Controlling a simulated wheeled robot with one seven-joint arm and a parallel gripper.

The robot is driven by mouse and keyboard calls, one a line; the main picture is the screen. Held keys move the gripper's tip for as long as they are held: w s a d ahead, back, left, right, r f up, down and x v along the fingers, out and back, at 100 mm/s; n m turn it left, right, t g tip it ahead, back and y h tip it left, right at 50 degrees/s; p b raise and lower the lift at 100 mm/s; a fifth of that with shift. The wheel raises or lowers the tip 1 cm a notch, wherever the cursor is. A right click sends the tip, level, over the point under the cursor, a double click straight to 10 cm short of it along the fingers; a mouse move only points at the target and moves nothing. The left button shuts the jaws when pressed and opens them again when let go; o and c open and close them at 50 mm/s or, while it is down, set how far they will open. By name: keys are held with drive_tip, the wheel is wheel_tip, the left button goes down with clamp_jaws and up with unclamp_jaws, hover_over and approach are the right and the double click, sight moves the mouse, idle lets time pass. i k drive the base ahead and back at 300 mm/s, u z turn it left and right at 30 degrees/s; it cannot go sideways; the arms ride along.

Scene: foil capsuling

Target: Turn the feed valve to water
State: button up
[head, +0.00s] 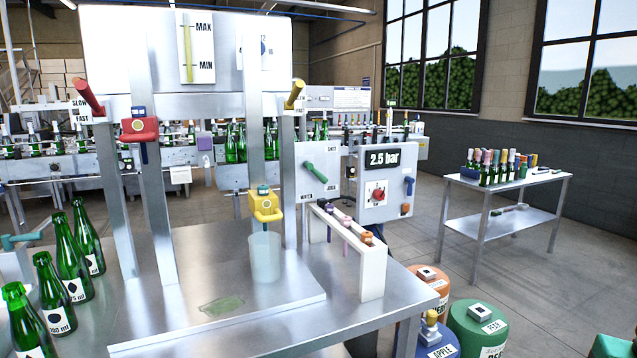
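The feed valve looks to be the green lever (317,172) on a grey panel (335,152) right of the filling stand. The lever lies slanted, from upper left to lower right. A small label reading WATER (306,196) is at the panel's lower left. My gripper is not in view.
A steel table (215,260) carries the filling stand, with a yellow nozzle (265,205) over a clear cylinder (265,256). Green bottles (68,258) stand at left. A white rack (372,268) stands below the panel. A control box (386,186) adjoins it; drums (478,325) stand at lower right.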

sight(309, 166)
drive_tip(key=z, duration=2.3)
drive_tip(key=k, duration=0.7)
drive_tip(key=u, duration=1.9)
drive_tip(key=i, duration=0.9)
drive_tip(key=u, duration=0.05)
